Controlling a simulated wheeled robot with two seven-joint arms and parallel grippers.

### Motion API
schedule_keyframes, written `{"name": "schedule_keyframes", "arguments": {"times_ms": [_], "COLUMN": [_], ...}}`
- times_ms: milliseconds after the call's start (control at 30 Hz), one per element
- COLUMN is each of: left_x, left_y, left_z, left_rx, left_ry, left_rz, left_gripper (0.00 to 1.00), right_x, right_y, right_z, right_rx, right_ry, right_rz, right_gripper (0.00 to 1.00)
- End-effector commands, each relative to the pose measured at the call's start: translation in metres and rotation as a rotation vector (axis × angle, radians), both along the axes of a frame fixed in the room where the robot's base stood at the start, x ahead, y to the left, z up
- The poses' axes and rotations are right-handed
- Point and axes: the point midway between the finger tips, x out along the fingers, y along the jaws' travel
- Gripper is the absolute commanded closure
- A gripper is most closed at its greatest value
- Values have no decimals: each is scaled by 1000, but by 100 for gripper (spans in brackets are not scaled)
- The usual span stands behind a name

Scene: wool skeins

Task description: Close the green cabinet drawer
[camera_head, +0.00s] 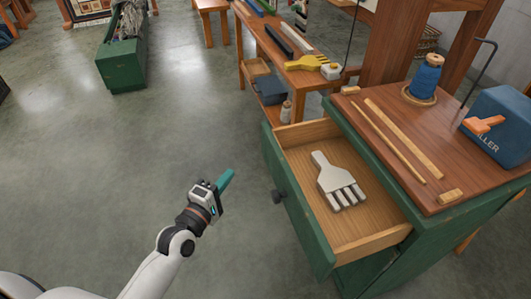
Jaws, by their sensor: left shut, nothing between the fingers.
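The green cabinet (460,222) stands at the right with a wooden top. Its drawer (290,203) is pulled out toward the left and shows its wooden inside. The drawer has a dark round knob (278,196) on its green front. A pale fork-like comb (338,183) lies in the drawer. My left gripper (227,181) is shut and empty, left of the drawer front and apart from it. It has teal fingers. My right gripper does not show.
On the cabinet top are two wooden sticks (403,138), a blue spool (426,76) and a blue box (498,125). A wooden bench (300,76) with tools stands behind. A green bin (122,66) is at the back left. The floor left of the drawer is clear.

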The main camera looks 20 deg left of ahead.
Motion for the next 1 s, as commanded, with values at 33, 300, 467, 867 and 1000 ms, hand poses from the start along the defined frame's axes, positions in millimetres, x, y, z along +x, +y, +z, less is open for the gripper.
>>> {"name": "schedule_keyframes", "arguments": {"times_ms": [33, 300, 467, 867, 1000], "left_x": [5, 55, 89, 117, 117], "left_y": [-1, -11, -17, -51, -52], "left_z": [1, 0, 0, 0, 0], "left_rx": [-3, 0, 3, 3, 4], "left_ry": [-3, -3, -3, 1, 2], "left_rz": [0, 1, 1, 1, 1], "left_gripper": [100, 100, 100, 100, 100], "right_x": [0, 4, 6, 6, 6], "right_y": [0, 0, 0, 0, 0], "right_z": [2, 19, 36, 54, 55], "right_rx": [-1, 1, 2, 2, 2], "right_ry": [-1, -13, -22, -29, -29], "right_rz": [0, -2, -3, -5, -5], "right_gripper": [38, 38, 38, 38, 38]}}
